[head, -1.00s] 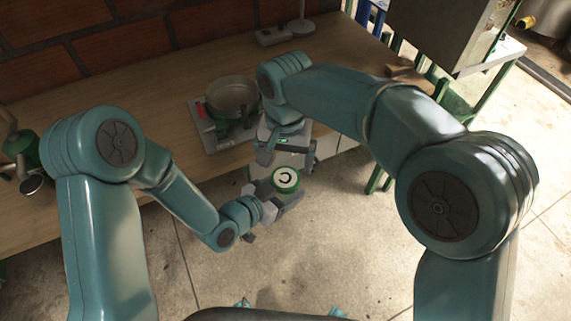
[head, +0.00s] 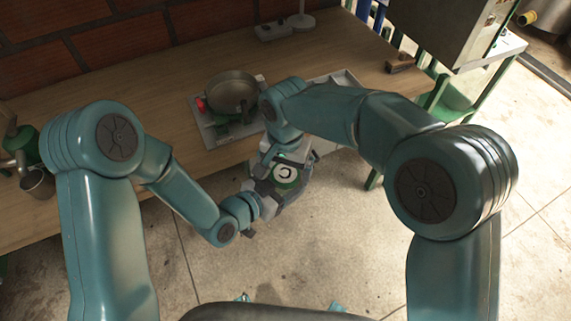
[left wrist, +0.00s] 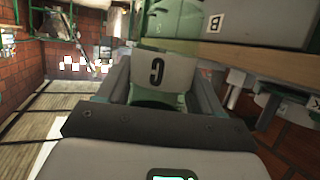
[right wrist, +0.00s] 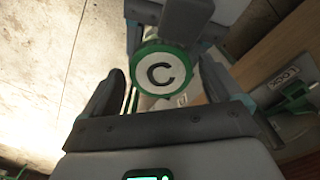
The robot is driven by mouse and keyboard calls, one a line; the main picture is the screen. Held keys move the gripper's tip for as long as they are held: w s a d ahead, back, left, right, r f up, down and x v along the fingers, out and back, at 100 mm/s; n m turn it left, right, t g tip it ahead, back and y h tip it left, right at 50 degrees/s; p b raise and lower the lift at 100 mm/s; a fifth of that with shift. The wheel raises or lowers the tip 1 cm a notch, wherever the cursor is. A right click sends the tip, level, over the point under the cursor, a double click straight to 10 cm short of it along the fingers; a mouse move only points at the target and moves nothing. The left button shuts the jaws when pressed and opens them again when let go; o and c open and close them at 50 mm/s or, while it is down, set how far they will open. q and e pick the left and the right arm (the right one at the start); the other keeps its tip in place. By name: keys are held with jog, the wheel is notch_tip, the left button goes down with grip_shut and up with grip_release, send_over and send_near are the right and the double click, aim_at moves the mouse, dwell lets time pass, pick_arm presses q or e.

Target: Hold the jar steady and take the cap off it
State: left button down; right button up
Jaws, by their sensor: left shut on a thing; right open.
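The jar (left wrist: 165,72) has a pale label with a black C, and it sits between the jaws of my left gripper (left wrist: 160,85), which is shut on it. Its round cap (right wrist: 163,70) has a white top with a black C and a green rim, and it is on the jar. In the head view the cap (head: 286,174) faces up, above the open floor in front of the table. My right gripper (right wrist: 161,78) is open, its fingers on either side of the cap near the fingertips. A gap shows at the left finger; contact at the right is unclear.
The wooden table (head: 130,95) runs behind the arms. A green-handled item and a cup (head: 38,182) are at the left end. The floor (head: 330,240) in front is clear.

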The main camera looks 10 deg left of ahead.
jog(key=c, duration=1.1)
jog(key=n, duration=0.3)
jog(key=o, duration=1.2)
